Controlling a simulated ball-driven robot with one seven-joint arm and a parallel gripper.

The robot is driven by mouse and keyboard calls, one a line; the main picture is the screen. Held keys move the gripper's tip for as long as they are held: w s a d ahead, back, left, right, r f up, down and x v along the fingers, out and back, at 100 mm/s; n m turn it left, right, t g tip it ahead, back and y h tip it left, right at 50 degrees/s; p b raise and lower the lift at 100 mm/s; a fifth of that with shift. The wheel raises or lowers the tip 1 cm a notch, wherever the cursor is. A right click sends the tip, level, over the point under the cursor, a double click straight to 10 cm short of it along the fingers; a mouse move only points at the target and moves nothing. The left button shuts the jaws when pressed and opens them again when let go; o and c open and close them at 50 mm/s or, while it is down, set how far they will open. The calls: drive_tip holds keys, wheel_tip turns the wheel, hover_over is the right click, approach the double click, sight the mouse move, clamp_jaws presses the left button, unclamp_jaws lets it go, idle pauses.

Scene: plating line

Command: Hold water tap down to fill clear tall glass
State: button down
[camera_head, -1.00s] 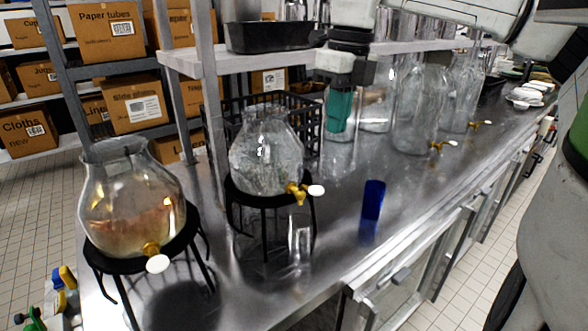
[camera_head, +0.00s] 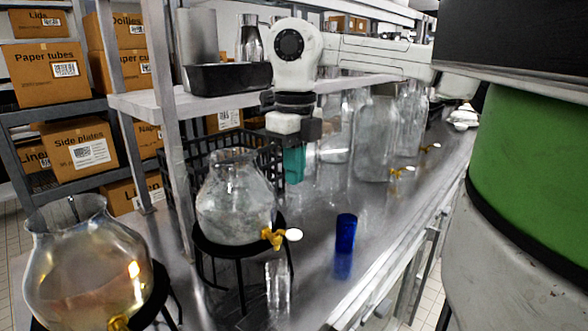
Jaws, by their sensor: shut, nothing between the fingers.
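A round glass dispenser of clear liquid (camera_head: 232,205) sits on a black ring stand (camera_head: 213,246) in the middle of the counter. Its brass tap (camera_head: 272,237) has a white knob (camera_head: 293,235) and points toward the counter's front. A clear tall glass (camera_head: 278,287) stands upright below the tap; whether it holds water I cannot tell. My gripper (camera_head: 294,164) points down, with teal fingers shut and empty. It hangs above and behind the tap, apart from it.
Another dispenser (camera_head: 85,270) with amber liquid stands at the near left. A blue glass (camera_head: 346,233) stands right of the tap. A black crate (camera_head: 207,150) is behind, below a shelf (camera_head: 160,101). Clear glass jars (camera_head: 376,140) stand farther right. The counter's front strip is fairly clear.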

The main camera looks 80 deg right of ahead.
sight(300, 235)
wheel_tip(300, 235, down, 11)
drive_tip(key=shift+p, duration=1.2)
drive_tip(key=shift+s+f+b, duration=0.1)
drive_tip(key=shift+f+b, duration=0.05)
drive_tip(key=shift+b, duration=0.15)
drive_tip(key=f+t+b, duration=0.1)
drive_tip(key=b, duration=0.2)
drive_tip(key=s+t+h+b, duration=0.1)
drive_tip(key=b, duration=0.2)
drive_tip(key=shift+a+f, duration=0.35)
drive_tip(key=shift+f, duration=0.05)
drive_tip(key=t+b, duration=0.1)
drive_tip(key=b, duration=0.3)
drive_tip(key=t+h+b, duration=0.1)
drive_tip(key=b, duration=0.3)
drive_tip(key=shift+s+a+f+t+h+b, duration=0.3)
drive_tip(key=shift+s+f+b, duration=0.05)
drive_tip(key=shift+s+f, duration=0.05)
drive_tip(key=shift+r, duration=0.75)
